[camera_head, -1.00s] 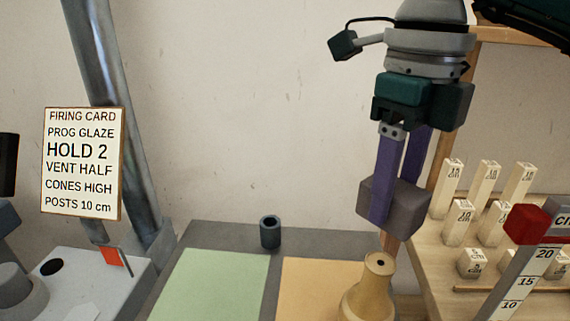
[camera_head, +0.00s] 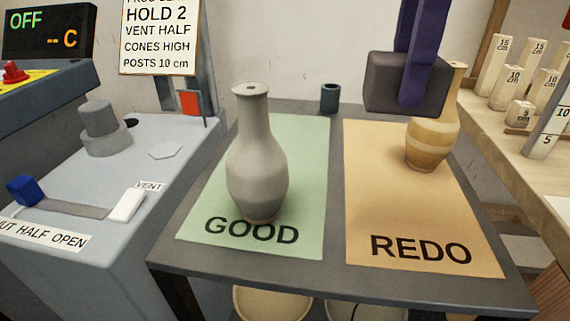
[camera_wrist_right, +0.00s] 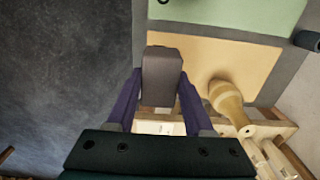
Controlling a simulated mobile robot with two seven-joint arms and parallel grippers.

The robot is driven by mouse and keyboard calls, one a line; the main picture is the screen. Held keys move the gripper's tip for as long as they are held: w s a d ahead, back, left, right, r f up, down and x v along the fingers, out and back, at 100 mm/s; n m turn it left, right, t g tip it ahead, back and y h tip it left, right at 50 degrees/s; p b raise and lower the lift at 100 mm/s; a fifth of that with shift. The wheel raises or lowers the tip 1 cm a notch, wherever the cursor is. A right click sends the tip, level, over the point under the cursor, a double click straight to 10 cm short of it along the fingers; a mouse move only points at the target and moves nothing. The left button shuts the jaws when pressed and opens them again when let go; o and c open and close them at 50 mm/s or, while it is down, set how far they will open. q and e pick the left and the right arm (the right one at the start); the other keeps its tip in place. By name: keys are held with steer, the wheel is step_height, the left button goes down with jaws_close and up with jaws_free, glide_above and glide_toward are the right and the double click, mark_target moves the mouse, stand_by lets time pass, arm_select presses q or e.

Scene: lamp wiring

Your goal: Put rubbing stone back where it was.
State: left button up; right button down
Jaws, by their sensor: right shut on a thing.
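The rubbing stone, a grey block (camera_head: 385,88), is held in the air above the back of the orange REDO mat (camera_head: 385,190). My right gripper (camera_head: 415,92) comes down from above with its purple fingers shut on the stone. In the right wrist view the stone (camera_wrist_right: 161,72) sits between the fingers of the gripper (camera_wrist_right: 160,92), over the table side of the mat. A tan banded vase (camera_head: 430,140) stands upright on REDO, right beside the stone in the picture. My left gripper is not in view.
A grey vase (camera_head: 257,165) stands on the green GOOD mat (camera_head: 305,150). A small dark cylinder (camera_head: 330,98) stands at the table's back edge. The grey unit at left has a pale octagonal outline (camera_head: 165,151). A wooden shelf with several marked posts (camera_head: 515,75) is at right.

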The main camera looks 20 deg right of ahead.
step_height(320, 180, down, 14)
steer(key=b, duration=0.3)
steer(key=shift+w+d+f, duration=0.1)
steer(key=shift+d+f, duration=0.05)
steer(key=shift+f, duration=0.05)
steer(key=shift+f+b, duration=0.45)
steer(key=shift+f, duration=1.95)
steer(key=shift+f, duration=0.15)
steer(key=shift+c, duration=1.4)
jaws_free()
